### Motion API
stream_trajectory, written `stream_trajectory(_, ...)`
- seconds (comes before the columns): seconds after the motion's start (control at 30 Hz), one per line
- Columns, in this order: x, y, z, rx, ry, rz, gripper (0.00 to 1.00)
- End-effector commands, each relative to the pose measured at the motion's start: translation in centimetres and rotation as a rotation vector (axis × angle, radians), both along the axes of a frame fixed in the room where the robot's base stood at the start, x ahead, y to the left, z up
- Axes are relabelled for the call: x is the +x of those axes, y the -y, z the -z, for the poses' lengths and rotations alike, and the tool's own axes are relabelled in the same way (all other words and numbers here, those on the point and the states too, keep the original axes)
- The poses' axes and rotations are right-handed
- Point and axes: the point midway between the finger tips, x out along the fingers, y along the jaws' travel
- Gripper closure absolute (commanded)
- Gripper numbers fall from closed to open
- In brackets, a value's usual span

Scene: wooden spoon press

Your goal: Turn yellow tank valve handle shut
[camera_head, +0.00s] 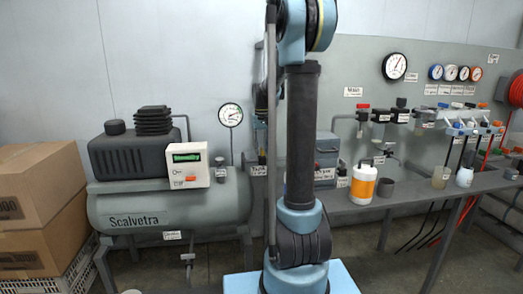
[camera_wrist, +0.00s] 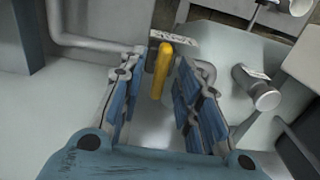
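The yellow valve handle (camera_wrist: 161,70) shows in the wrist view as an upright yellow bar below a white label (camera_wrist: 173,38). My gripper (camera_wrist: 157,68) is open, with one blue-padded finger to the left of the handle and the other to the right. Gaps show on both sides of the handle, and I see no clear contact. The valve body under the handle is not clear. In the head view my arm stands in front of the middle of the scene, and neither the handle nor my gripper can be made out there.
A grey compressor tank (camera_head: 165,207) marked Scalvetra stands left of my arm, with cardboard boxes (camera_head: 40,195) beyond it. A bench (camera_head: 400,186) with an orange-and-white bottle (camera_head: 363,184) is on the right. In the wrist view, a grey pipe (camera_wrist: 85,40) runs left of the handle.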

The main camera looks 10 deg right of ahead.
Motion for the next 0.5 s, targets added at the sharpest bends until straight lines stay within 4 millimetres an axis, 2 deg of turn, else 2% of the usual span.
stream_trajectory(0.17, 0.0, 0.0, -1.7, 0.000, 0.000, 0.000, 0.69)
stream_trajectory(0.5, 0.1, 0.0, -7.8, 0.000, -0.001, 0.000, 0.69)
